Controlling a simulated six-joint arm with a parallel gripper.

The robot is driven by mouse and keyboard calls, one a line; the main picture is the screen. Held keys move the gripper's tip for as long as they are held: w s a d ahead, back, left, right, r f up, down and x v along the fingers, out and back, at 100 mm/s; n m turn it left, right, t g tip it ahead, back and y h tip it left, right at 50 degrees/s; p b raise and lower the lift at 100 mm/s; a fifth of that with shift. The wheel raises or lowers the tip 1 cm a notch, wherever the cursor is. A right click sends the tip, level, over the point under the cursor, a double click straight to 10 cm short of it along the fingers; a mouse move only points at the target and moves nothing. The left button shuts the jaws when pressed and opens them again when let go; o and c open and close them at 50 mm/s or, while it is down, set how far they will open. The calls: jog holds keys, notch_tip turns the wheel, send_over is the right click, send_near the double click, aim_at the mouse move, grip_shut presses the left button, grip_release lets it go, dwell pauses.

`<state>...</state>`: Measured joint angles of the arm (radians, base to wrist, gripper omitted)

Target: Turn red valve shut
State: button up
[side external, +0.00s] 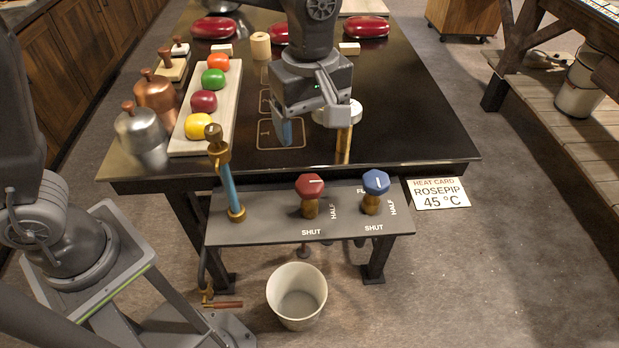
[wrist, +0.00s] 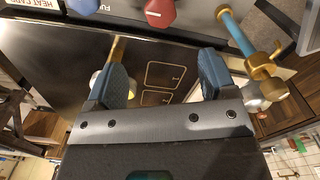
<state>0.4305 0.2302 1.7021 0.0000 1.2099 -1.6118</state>
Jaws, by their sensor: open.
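The red valve (side external: 310,187) is a faceted red knob on a brass stem, on the grey panel at the table's front edge. Its white mark points right in the side view. SHUT is printed below it and HALF to its right. The red knob also shows at the top of the wrist view (wrist: 159,12). My gripper (side external: 312,128) is open and empty, above the dark table behind the panel, apart from the valve. Its two blue-padded fingers show in the wrist view (wrist: 166,78), with tabletop outlines between them.
A blue valve (side external: 376,182) stands right of the red one. A blue pipe with brass fittings (side external: 228,185) rises at the panel's left. A white disc with a brass part (side external: 343,140) is beside my gripper. A bucket (side external: 297,295) stands below. Coloured balls lie on a board (side external: 224,115).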

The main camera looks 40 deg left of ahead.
aim_at(309, 182)
notch_tip(309, 182, down, 13)
jog(key=shift+f, duration=0.1)
dwell(0.3)
jog(key=shift+c, duration=0.3)
jog(key=c, duration=0.9)
jog(key=shift+o, duration=0.2)
